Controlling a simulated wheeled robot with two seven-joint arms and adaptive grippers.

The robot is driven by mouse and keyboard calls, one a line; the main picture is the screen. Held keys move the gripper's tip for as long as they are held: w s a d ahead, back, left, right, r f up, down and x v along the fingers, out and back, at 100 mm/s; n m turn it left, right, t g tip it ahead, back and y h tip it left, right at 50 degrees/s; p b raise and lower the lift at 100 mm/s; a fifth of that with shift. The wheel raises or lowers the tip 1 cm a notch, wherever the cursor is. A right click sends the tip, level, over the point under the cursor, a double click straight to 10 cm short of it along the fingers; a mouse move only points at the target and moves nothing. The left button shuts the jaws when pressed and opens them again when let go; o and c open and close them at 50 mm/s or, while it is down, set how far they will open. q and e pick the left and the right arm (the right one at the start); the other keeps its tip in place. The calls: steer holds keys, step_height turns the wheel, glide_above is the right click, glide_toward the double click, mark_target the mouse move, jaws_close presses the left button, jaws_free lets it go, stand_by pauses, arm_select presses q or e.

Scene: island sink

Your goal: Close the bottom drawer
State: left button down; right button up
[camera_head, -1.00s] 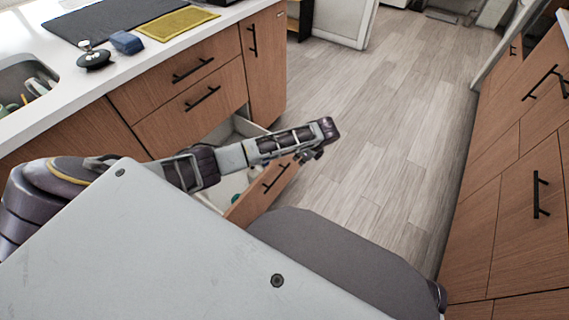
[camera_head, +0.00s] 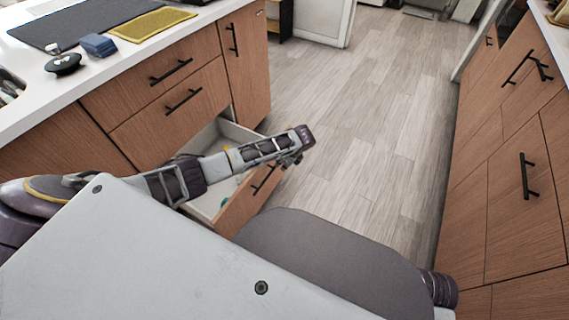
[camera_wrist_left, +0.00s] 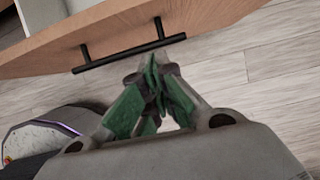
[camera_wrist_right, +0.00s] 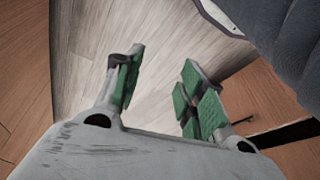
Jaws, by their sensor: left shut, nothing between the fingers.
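The bottom drawer is pulled out of the left wooden cabinet. Its wooden front (camera_head: 237,208) with a black bar handle (camera_head: 264,181) faces the aisle, and my left forearm covers part of its white inside. My left gripper (camera_head: 297,160) hangs on the outer side of the front, near the handle. In the left wrist view its green fingers (camera_wrist_left: 154,68) are together and empty, just beside the drawer's handle (camera_wrist_left: 130,54). I cannot tell whether they touch it. My right gripper (camera_wrist_right: 163,62) is open and empty above the floor, seen only in the right wrist view.
Two closed drawers (camera_head: 172,97) sit above the open one. The white counter carries a dark mat (camera_head: 85,22), a yellow mat (camera_head: 152,24) and a blue sponge (camera_head: 98,45). Another cabinet row (camera_head: 510,190) lines the right side. The wooden floor (camera_head: 350,120) between is clear.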

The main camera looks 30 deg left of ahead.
mark_target(273, 169)
arm_select(q)
steer(key=a+f, duration=0.1)
steer(key=a+f+b, duration=0.1)
steer(key=shift+w+a+f, duration=0.1)
steer(key=shift+a+f, duration=0.05)
steer(key=shift+a, duration=0.15)
steer(key=shift+a+b, duration=0.5)
steer(key=shift+a, duration=0.7)
arm_select(e)
steer(key=shift+w+a+r+t+y, duration=0.1)
steer(key=shift+w+a+t+y, duration=0.1)
steer(key=shift+a+t+y, duration=0.3)
